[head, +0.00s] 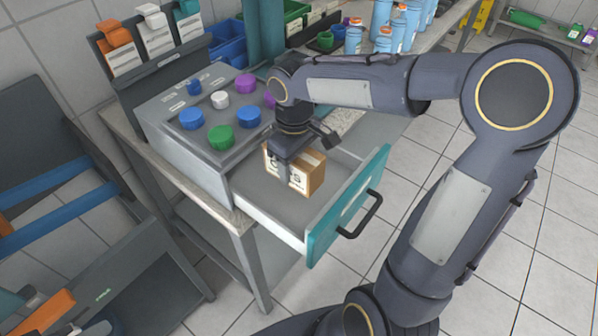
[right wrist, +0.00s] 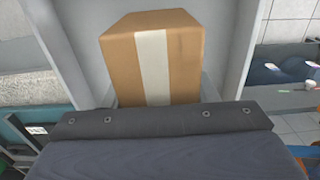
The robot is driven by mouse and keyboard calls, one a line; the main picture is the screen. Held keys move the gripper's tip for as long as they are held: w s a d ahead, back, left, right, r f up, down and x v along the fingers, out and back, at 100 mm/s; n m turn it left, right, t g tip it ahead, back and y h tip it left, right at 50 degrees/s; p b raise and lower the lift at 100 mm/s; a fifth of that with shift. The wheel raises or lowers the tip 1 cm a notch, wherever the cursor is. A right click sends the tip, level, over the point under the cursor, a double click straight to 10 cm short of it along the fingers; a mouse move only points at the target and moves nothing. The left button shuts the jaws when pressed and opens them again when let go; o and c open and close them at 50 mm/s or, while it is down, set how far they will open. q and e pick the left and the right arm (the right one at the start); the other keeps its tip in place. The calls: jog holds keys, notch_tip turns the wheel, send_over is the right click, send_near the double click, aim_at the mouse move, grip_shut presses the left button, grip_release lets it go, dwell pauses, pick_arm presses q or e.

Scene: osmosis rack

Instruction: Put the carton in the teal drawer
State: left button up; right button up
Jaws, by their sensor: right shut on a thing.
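The carton (head: 311,171) is a small brown box with a pale tape strip and dark print. My right gripper (head: 298,170) points down from above and is shut on the carton. In the right wrist view the carton (right wrist: 155,60) fills the upper middle, with grey drawer surfaces around it; the fingertips are mostly hidden there. My left gripper does not show.
A grey cabinet top with several coloured knobs (head: 221,137) stands left of the drawer. The black drawer handle (head: 362,217) sticks out in front. Blue bottles (head: 382,20) and bins (head: 228,42) stand behind. The drawer's front-left floor is bare.

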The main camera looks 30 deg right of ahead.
jog(key=shift+w+d+f, duration=0.15)
jog(key=shift+d+f, duration=0.25)
jog(key=shift+f, duration=0.2)
jog(key=shift+w+d+f, duration=0.1)
jog(key=shift+d+f, duration=0.05)
jog(key=shift+f, duration=0.75)
jog(key=shift+d+f, duration=0.1)
jog(key=shift+f, duration=0.8)
jog(key=shift+f+b, duration=0.2)
jog(key=shift+b, duration=0.1)
jog(key=o, duration=1.1)
jog(key=shift+r, duration=0.1)
jog(key=shift+c, duration=0.2)
jog(key=shift+r, duration=0.15)
notch_tip(320, 180, up, 12)
jog(key=shift+p, duration=0.7)
